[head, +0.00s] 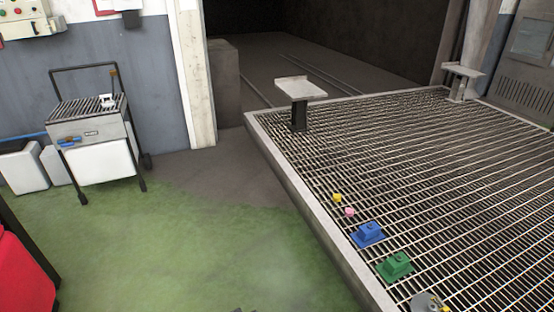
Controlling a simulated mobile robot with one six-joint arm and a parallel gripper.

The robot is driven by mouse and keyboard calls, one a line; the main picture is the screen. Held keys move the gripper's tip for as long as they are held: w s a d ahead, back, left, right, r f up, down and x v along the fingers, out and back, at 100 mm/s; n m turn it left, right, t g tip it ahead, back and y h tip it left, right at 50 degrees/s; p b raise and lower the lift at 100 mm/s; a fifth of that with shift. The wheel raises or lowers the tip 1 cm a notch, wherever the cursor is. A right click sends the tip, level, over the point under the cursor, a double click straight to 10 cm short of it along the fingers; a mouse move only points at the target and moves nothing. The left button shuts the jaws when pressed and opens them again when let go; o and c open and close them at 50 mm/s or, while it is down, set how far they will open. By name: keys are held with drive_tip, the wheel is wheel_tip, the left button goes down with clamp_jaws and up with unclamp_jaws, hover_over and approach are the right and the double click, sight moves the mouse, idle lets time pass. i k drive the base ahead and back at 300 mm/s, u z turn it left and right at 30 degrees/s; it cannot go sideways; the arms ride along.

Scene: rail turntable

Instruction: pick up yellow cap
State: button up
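A small yellow piece (337,198), which looks like the yellow cap, lies on the metal grating near its left edge. A small pink piece (350,211) lies just in front of it, to the right. Another small yellow spot (445,309) shows at the bottom edge of the picture, partly cut off; I cannot tell what it is. My gripper is not visible in the head view.
A post with a plate (300,88) stands behind; a cart (90,130) is left.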

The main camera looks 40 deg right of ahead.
sight(337, 197)
drive_tip(key=u, duration=0.1)
drive_tip(key=i, duration=1.6)
drive_tip(key=z, duration=0.3)
drive_tip(key=i, duration=0.75)
drive_tip(key=z, duration=0.85)
drive_tip(key=i, duration=1.15)
drive_tip(key=z, duration=0.55)
